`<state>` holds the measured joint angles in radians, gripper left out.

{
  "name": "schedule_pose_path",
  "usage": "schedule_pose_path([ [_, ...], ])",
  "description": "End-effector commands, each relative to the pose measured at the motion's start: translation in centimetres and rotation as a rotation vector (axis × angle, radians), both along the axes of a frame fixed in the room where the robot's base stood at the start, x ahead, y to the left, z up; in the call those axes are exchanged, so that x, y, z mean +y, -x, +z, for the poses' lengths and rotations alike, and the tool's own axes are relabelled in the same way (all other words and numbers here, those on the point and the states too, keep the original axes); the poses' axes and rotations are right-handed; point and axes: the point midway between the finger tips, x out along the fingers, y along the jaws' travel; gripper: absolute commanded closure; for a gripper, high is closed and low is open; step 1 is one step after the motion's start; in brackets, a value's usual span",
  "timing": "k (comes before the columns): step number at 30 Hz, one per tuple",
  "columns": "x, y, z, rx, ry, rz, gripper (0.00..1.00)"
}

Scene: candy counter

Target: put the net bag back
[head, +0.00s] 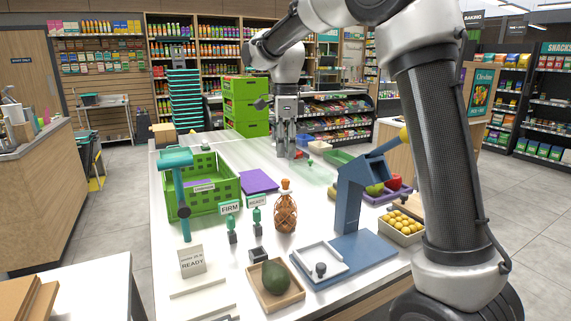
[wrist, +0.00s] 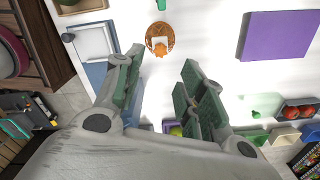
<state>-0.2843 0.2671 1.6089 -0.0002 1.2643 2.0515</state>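The net bag (head: 285,210) looks like an orange-brown mesh bag with a gathered orange top. It stands upright on the white counter (head: 222,277), right of the small FIRM and READY signs. In the wrist view the net bag (wrist: 160,38) shows from above, just beyond my fingertips. My gripper (head: 286,153) hangs over the far part of the counter, behind the bag and apart from it. In the wrist view my gripper (wrist: 162,62) has its fingers spread with nothing between them.
A green crate (head: 228,186), a purple mat (head: 258,181) and a blue stand (head: 350,205) surround the bag. An avocado (head: 276,277) lies in a wooden tray at the front. A box of yellow fruit (head: 402,225) is at right.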

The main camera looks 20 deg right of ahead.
Motion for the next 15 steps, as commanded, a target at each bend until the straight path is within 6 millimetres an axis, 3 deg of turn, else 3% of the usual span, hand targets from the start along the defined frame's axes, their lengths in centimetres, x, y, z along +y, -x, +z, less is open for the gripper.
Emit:
schedule_pose_path([
  [10, -0.6, 0.7, 1.8, -0.006, -0.002, 0.033, 0.6],
  [13, -2.3, 3.0, 3.0, -0.037, -0.007, 0.158, 0.6],
  [15, -4.4, 5.9, 4.1, -0.075, -0.005, 0.309, 0.6],
])
